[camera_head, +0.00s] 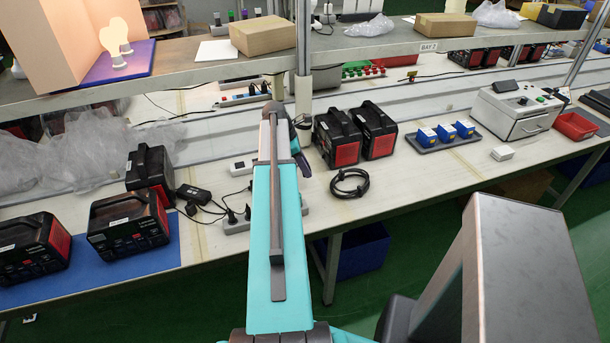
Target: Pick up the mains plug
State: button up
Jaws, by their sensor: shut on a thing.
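Two black mains plugs (239,214) stand side by side in a grey power strip (236,226) on the bench, just left of my teal forearm. I cannot tell which plug is the task's one. The strip runs behind my forearm, and its right end shows on the other side. Only a dark and teal wrist part shows past the forearm's right edge. My gripper's fingers are hidden behind my arm, so what is between them cannot be seen.
Black power units (128,222) stand on a blue mat at left, with a black adapter (193,194) beside them. A coiled black cable (350,184) and two more power units (337,138) are right of my arm. A shelf (400,45) overhangs the bench. Bare bench lies at front right.

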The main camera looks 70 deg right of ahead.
jog(key=shift+r+b, duration=0.35)
jog(key=shift+r, duration=2.05)
